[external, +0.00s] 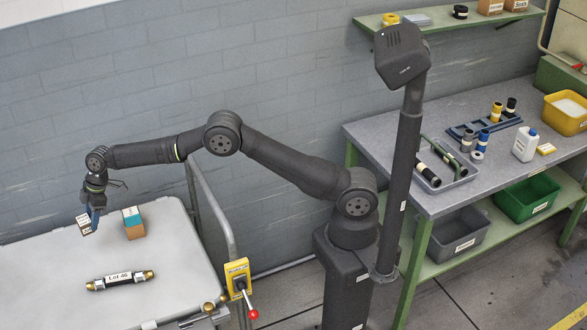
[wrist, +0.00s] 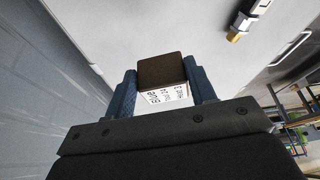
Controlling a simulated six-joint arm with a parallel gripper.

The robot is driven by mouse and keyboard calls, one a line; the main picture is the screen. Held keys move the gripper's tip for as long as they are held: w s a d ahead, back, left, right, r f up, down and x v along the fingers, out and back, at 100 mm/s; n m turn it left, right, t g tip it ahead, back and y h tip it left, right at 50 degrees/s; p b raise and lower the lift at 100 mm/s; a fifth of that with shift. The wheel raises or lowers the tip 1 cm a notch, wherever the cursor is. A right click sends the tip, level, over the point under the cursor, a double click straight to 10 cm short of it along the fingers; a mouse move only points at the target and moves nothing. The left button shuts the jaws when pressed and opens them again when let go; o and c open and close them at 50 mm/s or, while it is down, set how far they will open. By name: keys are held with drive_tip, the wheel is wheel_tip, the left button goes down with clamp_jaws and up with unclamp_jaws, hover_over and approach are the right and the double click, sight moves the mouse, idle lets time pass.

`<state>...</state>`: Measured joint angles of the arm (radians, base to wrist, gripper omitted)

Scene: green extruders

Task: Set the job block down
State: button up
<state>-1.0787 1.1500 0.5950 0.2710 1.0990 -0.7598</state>
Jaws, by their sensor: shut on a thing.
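My gripper (external: 91,217) is at the far left of the external view, pointing down over the pale table (external: 45,270). Its blue fingers are shut on a small block (external: 83,224) with a white printed label, which I take as the job block. In the wrist view the block (wrist: 162,70) sits between the two fingers (wrist: 160,82), with a dark brown face and a white face with black print. The fingers hide part of it. I cannot tell whether its underside touches the table.
A brown and teal block (external: 134,230) stands just right of my gripper. A black cylinder with brass ends (external: 120,280), labelled "Lot 46", lies nearer the front. A yellow switch box (external: 238,277) is at the table's right edge. The table's front left is clear.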

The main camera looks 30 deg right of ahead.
sight(88, 217)
drive_tip(key=v, duration=0.3)
drive_tip(key=a+v, duration=0.1)
drive_tip(key=v, duration=0.1)
drive_tip(key=shift+w+d+r, duration=0.1)
drive_tip(key=shift+r, duration=0.3)
drive_tip(key=d+n, duration=0.1)
drive_tip(key=d, duration=0.2)
drive_tip(key=d+n+g, duration=0.1)
drive_tip(key=d+n, duration=0.1)
drive_tip(key=d, duration=0.2)
drive_tip(key=s+d+n+g, duration=0.1)
drive_tip(key=d+n, duration=0.1)
drive_tip(key=d, duration=0.1)
drive_tip(key=shift+s+d+h, duration=0.1)
drive_tip(key=shift+d+h, duration=0.05)
drive_tip(key=shift+h, duration=0.25)
drive_tip(key=s+d+n+g+h, duration=0.1)
drive_tip(key=s+d+n, duration=0.15)
drive_tip(key=d, duration=0.35)
drive_tip(key=s+d+n+h, duration=0.1)
drive_tip(key=s+d+n, duration=0.1)
drive_tip(key=d+n, duration=0.3)
drive_tip(key=shift+m, duration=0.45)
drive_tip(key=f, duration=0.4)
drive_tip(key=d+f, duration=0.1)
drive_tip(key=f, duration=0.6)
drive_tip(key=shift+w+d+f, duration=0.15)
drive_tip(key=shift+d+f, duration=0.05)
drive_tip(key=shift+f, duration=2.2)
